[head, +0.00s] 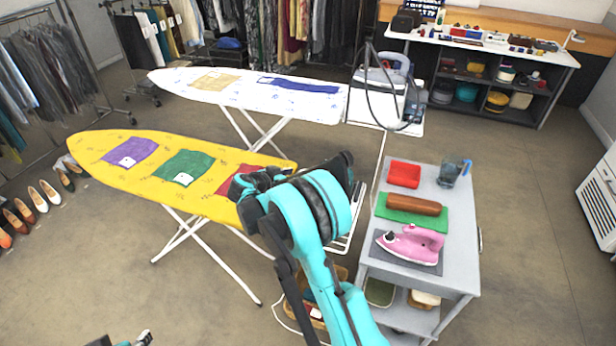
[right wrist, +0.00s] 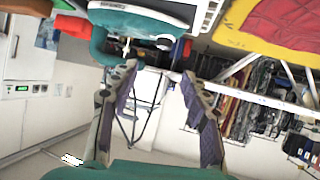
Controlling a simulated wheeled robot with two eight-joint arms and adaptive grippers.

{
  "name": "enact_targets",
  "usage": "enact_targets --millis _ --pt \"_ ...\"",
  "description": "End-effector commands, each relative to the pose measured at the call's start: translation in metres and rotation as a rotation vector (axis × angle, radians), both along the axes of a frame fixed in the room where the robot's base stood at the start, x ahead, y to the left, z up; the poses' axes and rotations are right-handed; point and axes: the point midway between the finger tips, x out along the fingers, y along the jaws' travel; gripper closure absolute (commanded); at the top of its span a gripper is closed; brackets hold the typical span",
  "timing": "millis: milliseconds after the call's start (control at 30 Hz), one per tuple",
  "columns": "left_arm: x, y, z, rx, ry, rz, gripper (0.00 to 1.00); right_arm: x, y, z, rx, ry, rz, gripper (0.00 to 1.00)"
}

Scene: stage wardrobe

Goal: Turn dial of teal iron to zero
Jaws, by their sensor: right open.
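In the right wrist view a teal iron (right wrist: 140,22) fills the top edge, partly cut off, with a small pale round part (right wrist: 165,43) on its near side. I cannot read any dial setting. My right gripper (right wrist: 155,72) is open, its two fingers apart below the iron with nothing held between them. In the head view my right arm reaches to the right end of the yellow ironing board (head: 110,168) and hides the teal iron. Part of my left gripper (head: 140,339) shows at the bottom edge; its jaws are unclear.
A white ironing board (head: 240,98) stands behind. A basket (head: 340,272) is below. Floor at left front is clear.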

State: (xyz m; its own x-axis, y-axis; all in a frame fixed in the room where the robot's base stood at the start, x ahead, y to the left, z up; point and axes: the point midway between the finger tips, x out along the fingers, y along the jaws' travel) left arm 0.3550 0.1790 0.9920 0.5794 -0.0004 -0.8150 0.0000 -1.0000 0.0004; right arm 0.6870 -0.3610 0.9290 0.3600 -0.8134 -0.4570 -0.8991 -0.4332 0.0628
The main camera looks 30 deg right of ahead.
Motion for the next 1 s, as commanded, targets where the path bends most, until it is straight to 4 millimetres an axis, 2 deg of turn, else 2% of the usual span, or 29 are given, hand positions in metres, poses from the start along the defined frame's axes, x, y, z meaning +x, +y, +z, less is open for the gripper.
enact_targets --millis 33,100,267,600,800,1000 --pt "0.000 0.000 -0.003 0.000 0.000 0.000 0.53 0.006 -0.003 -0.012 -0.017 -0.024 -0.021 0.53" --pt "0.000 0.000 -0.004 0.000 0.000 0.000 0.53 0.011 -0.006 -0.020 -0.034 -0.056 -0.044 0.53" --pt "0.000 0.000 -0.006 0.000 0.000 0.000 0.53 0.017 -0.014 -0.031 -0.052 -0.088 -0.068 0.53" --pt "0.000 0.000 -0.024 0.000 0.000 0.000 0.53 0.035 -0.059 -0.052 -0.052 -0.089 -0.069 0.53" --pt "0.000 0.000 -0.028 0.000 0.000 0.000 0.53 0.041 -0.074 -0.058 -0.052 -0.089 -0.067 0.53" --pt "0.000 0.000 -0.028 0.000 0.000 0.000 0.53 0.042 -0.076 -0.058 -0.051 -0.088 -0.067 0.53"
